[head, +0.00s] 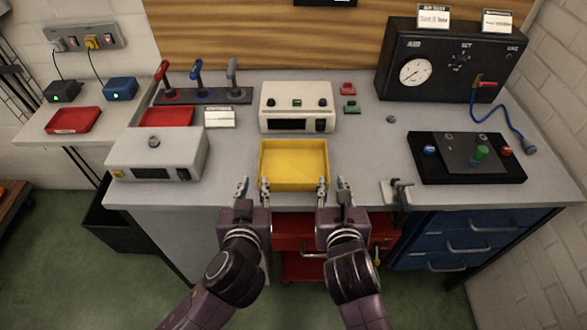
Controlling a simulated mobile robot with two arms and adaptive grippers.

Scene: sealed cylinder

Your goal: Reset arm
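My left gripper (253,187) is at the front edge of the workbench (365,170), below the left corner of a yellow tray (293,180) in the picture. Its two fingers are apart with nothing between them. My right gripper (333,187) is below the tray's right corner, also with its fingers apart and empty. Both arms come up from the bottom of the picture, roughly side by side. The yellow tray looks empty.
A white device (297,95) stands behind the tray, another white box (158,155) at left. A black air panel (450,60) with a gauge and blue hose stands back right. A clamp (398,194) sits on the front edge.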

